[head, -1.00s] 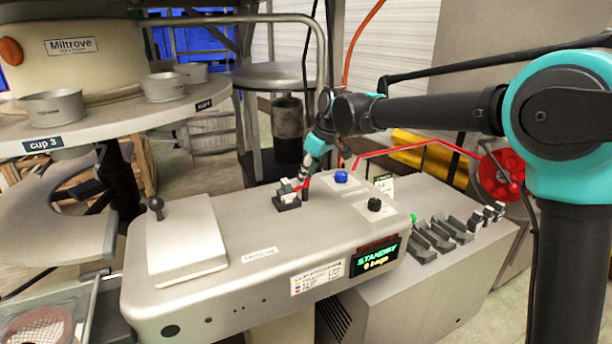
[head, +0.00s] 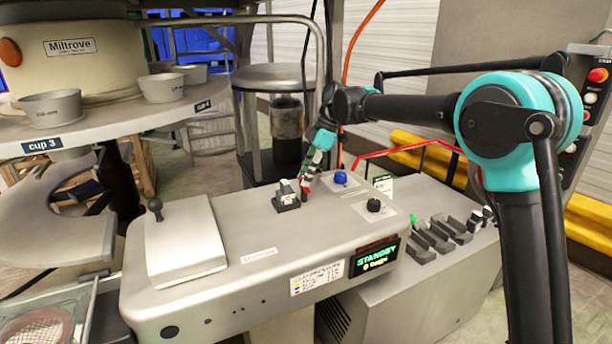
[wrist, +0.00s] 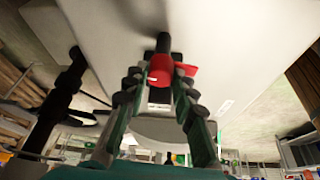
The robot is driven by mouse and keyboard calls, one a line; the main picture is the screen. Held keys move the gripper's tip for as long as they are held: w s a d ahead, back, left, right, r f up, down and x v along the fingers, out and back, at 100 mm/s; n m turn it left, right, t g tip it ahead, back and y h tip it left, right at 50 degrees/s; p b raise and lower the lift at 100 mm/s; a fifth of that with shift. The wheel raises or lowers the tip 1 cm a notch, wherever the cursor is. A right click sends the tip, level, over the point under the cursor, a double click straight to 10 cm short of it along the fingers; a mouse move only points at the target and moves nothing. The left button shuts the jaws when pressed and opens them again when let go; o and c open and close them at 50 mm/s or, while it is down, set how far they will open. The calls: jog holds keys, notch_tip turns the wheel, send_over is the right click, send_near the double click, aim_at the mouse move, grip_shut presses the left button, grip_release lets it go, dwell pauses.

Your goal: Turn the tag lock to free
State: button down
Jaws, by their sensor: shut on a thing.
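My gripper (head: 307,184) reaches down to the top of the grey machine (head: 235,285), just right of a small black-and-white switch block (head: 286,197). In the wrist view its two fingers (wrist: 160,85) are closed on a red piece (wrist: 158,70) with a small white mark. The red piece sits around or against a dark upright post (wrist: 163,42), and I take it for the tag lock. In the head view only a little red shows at the fingertips. I cannot read its turned position.
A blue button (head: 340,178) and a black knob (head: 374,205) stand right of my gripper. A black lever (head: 155,207) stands at the left. The display (head: 374,259) reads STANDBY. Several dark switches (head: 440,235) line the right side. A round shelf with cups (head: 52,107) is at upper left.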

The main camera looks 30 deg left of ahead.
jog(key=shift+n+h, duration=0.4)
jog(key=shift+n, duration=0.7)
jog(key=shift+g, duration=0.3)
jog(key=c, duration=1.2)
grip_release()
jog(key=v, duration=1.2)
jog(key=shift+a, duration=0.1)
